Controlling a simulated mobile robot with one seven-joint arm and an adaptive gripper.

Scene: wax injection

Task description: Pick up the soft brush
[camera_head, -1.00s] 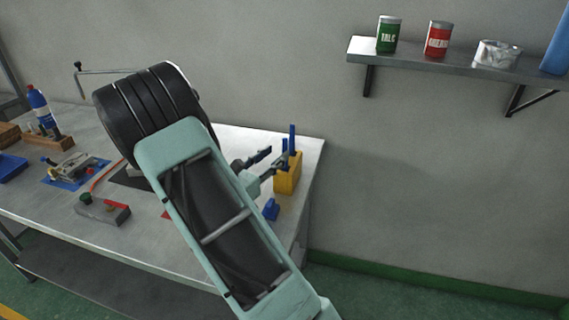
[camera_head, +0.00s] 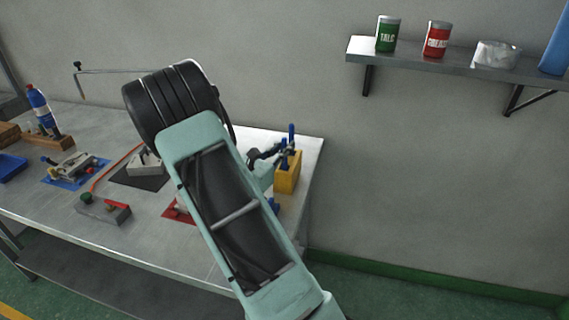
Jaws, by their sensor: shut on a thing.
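A yellow block (camera_head: 288,180) stands near the right end of the workbench with upright blue-handled tools in it. One blue handle (camera_head: 291,131) rises from it. My gripper (camera_head: 284,156) is at the top of the block, shut on a blue-handled tool that looks to be the soft brush. The bristles are not visible, and I cannot tell how far the tool sits in the block. My arm hides part of the bench and some of the gripper.
On the workbench (camera_head: 60,205) are a grey box with green and red buttons (camera_head: 103,208), a metal device on a blue mat (camera_head: 72,168), a blue bottle (camera_head: 39,104) and a blue tray (camera_head: 10,167). A shelf (camera_head: 440,66) with cans hangs at upper right.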

